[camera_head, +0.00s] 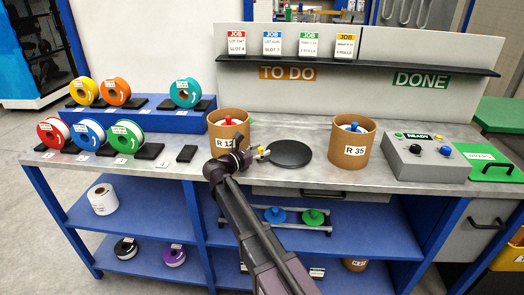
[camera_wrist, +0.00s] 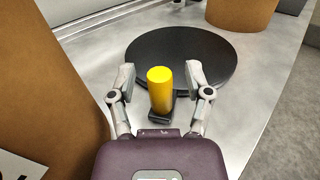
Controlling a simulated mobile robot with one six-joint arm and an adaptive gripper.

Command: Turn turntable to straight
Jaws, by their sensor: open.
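The turntable is a flat black disc (camera_head: 290,154) on the grey bench top, between two brown drums. In the wrist view the disc (camera_wrist: 190,50) lies just beyond my gripper. A yellow upright handle (camera_wrist: 160,92) stands on a dark arm at the disc's near edge. My gripper (camera_wrist: 160,78) is open, with one finger on each side of the yellow handle and a visible gap on both sides. In the head view my gripper (camera_head: 258,153) is at the disc's left edge, and the handle is mostly hidden there.
Drum R 12 (camera_head: 227,116) stands close to the left of my gripper; drum R 35 (camera_head: 352,131) stands right of the disc. A control box (camera_head: 425,156) with a READY display sits further right. Coloured spools (camera_head: 90,134) fill the left bench. A shelf of job cards (camera_head: 350,61) hangs behind.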

